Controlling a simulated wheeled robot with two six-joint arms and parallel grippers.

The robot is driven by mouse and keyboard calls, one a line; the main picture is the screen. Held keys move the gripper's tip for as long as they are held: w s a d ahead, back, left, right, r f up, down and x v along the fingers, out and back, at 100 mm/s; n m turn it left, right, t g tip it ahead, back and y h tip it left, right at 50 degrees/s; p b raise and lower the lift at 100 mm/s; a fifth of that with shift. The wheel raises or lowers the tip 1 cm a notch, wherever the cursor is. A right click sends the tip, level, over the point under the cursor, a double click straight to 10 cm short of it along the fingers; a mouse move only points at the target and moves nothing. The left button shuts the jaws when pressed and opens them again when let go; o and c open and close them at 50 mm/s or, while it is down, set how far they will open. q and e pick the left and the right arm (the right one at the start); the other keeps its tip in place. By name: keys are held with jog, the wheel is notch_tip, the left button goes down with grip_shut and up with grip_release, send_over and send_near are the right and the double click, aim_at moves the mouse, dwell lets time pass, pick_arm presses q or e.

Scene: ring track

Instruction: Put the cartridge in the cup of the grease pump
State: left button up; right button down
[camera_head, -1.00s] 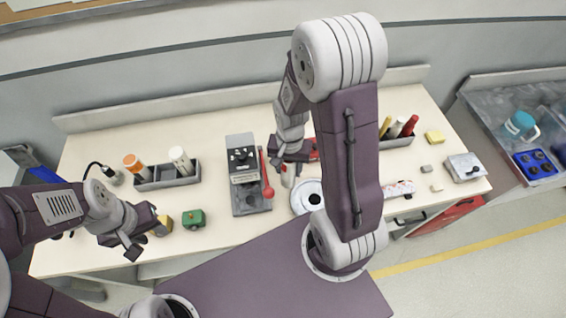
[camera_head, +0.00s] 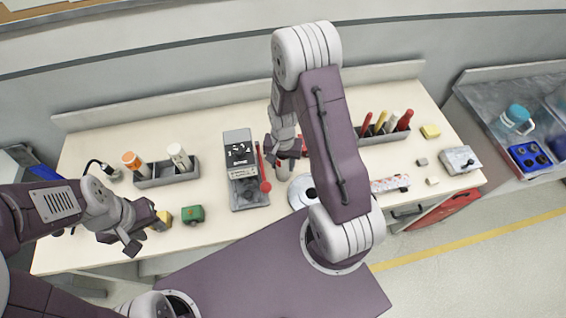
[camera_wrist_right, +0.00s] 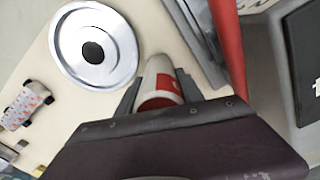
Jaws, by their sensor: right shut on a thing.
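The cartridge (camera_wrist_right: 160,88), white with a red band, is between the fingers of my right gripper (camera_wrist_right: 160,92) in the right wrist view. My right gripper is shut on it. In the head view my right gripper (camera_head: 285,162) is over the table just right of the grease pump (camera_head: 240,158), a grey unit with a dark top and a red lever (camera_head: 262,168). The pump's cup cannot be made out clearly. My left gripper (camera_head: 145,236) is open and empty above the table's front left edge, beside a small yellow block (camera_head: 165,217).
A silver disc (camera_head: 296,188) with a dark centre lies beside the right gripper. A green toy (camera_head: 192,214) and a grey holder (camera_head: 167,174) with bottles are left of the pump. A patterned toy car (camera_head: 390,184) and a holder of markers (camera_head: 385,136) are at right.

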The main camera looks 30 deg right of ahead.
jog(key=c, duration=0.7)
grip_release()
jog(key=shift+f, duration=0.1)
jog(key=shift+c, duration=0.2)
jog(key=shift+o, duration=0.4)
notch_tip(320, 180, up, 12)
jog(key=shift+r, duration=0.2)
